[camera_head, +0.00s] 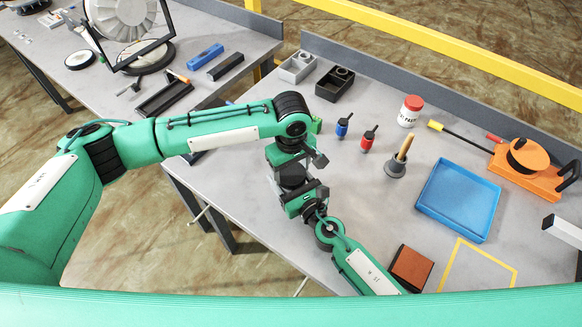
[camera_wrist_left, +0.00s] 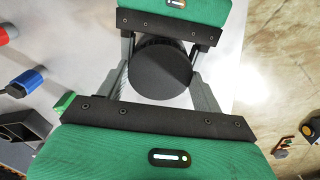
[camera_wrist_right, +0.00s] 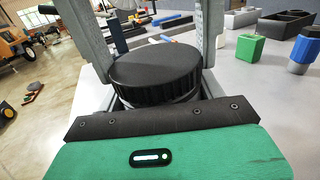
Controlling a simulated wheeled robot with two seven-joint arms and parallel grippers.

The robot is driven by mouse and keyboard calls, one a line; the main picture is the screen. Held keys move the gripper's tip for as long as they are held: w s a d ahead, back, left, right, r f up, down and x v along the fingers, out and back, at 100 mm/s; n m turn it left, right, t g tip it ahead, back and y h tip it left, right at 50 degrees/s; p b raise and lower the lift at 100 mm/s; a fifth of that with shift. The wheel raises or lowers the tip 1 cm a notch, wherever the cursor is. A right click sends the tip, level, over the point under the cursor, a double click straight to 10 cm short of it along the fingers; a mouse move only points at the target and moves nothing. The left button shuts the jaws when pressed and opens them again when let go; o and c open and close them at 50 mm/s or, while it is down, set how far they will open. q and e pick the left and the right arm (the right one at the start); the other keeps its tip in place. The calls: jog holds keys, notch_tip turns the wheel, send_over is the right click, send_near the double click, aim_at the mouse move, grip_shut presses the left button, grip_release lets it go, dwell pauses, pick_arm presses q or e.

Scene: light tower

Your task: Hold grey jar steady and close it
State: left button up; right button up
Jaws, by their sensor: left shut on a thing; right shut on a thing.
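The jar's round black ribbed lid (camera_wrist_right: 155,75) fills the middle of the right wrist view. It also shows from above in the left wrist view (camera_wrist_left: 162,70). Only a thin grey sliver of the jar (camera_wrist_right: 118,104) shows under the lid; whether the lid is fully seated cannot be told. My left gripper (camera_wrist_left: 164,78) comes from above, its grey fingers on both sides of the lid. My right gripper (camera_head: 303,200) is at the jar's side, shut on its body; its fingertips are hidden. In the head view my arms mostly cover the jar.
Blue and red bottles (camera_head: 342,127) (camera_head: 368,138), a red-capped white jar (camera_head: 409,111), a grey holder (camera_head: 396,168) and a blue tray (camera_head: 458,200) stand to the right. A brown block (camera_head: 411,268) lies near the front. The table's left edge is close to my grippers.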

pick_arm(q)
jog(key=m, duration=0.7)
dwell(0.3)
jog(key=o, duration=1.1)
jog(key=shift+r, duration=0.1)
jog(key=shift+r, duration=2.2)
